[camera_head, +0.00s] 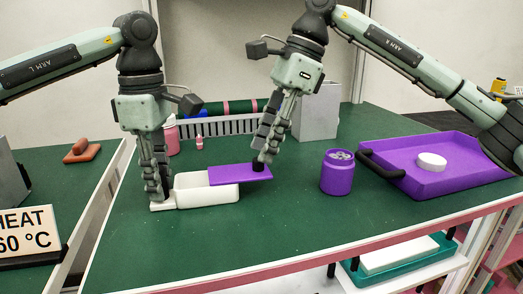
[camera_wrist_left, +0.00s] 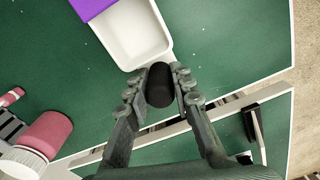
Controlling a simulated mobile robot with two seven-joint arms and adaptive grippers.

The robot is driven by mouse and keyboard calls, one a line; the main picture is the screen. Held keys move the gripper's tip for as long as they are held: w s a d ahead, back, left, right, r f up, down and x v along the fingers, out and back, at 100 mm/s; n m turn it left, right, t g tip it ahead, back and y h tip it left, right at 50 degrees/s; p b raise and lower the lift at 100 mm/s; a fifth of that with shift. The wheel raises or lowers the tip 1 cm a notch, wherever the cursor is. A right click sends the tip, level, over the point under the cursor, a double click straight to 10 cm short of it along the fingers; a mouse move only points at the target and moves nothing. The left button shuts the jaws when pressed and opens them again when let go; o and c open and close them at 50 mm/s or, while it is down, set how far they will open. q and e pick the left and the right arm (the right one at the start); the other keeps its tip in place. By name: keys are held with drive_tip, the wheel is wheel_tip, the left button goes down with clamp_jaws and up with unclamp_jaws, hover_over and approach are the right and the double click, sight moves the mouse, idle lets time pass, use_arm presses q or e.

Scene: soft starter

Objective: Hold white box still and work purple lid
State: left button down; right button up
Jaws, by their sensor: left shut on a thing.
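The white box (camera_head: 207,199) stands on the green table, open over its left part. It also shows in the left wrist view (camera_wrist_left: 133,35). The purple lid (camera_head: 238,174) lies over the box's right part and overhangs its right end; its corner shows in the left wrist view (camera_wrist_left: 92,6). My left gripper (camera_head: 158,196) is at the box's left end, shut on a black knob (camera_wrist_left: 159,86) there. My right gripper (camera_head: 261,158) is above the lid's right end, its fingers close together on the lid's black knob (camera_head: 258,169). The fingertips partly hide that knob.
A purple canister (camera_head: 338,172) stands right of the box. A purple tray (camera_head: 455,180) with a black handle and a white round piece (camera_head: 431,162) is farther right. Pink bottles (camera_head: 170,138) and a grey box (camera_head: 318,118) stand behind. The front table is clear.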

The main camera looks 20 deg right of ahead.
drive_tip(key=v, duration=1)
drive_tip(key=shift+f, duration=0.1)
use_arm(q)
drive_tip(key=c, duration=1.2)
unclamp_jaws()
drive_tip(key=shift+r, duration=0.15)
